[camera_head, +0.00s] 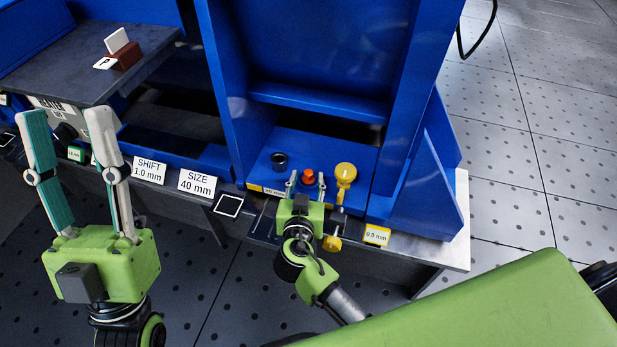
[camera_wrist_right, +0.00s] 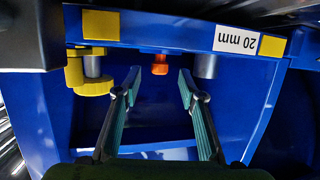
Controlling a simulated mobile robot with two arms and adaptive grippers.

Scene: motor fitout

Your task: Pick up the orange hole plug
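The orange hole plug (camera_head: 308,177) stands on the blue shelf of the machine in the head view. It also shows in the right wrist view (camera_wrist_right: 160,66), between the fingertips but beyond them. My right gripper (camera_head: 306,181) is open, with its fingers pointing at the plug and one on each side of its line. In the right wrist view the open right gripper (camera_wrist_right: 159,80) has nothing between its fingers, and contact with the plug is not visible. My left gripper (camera_head: 66,120) is open and empty at the left, away from the plug.
A dark grey cylinder (camera_head: 279,160) stands left of the plug and a yellow knobbed part (camera_head: 345,174) right of it, both close to the right fingers. Blue machine walls rise behind and beside the shelf. A brown block with a white card (camera_head: 126,57) sits on the left table.

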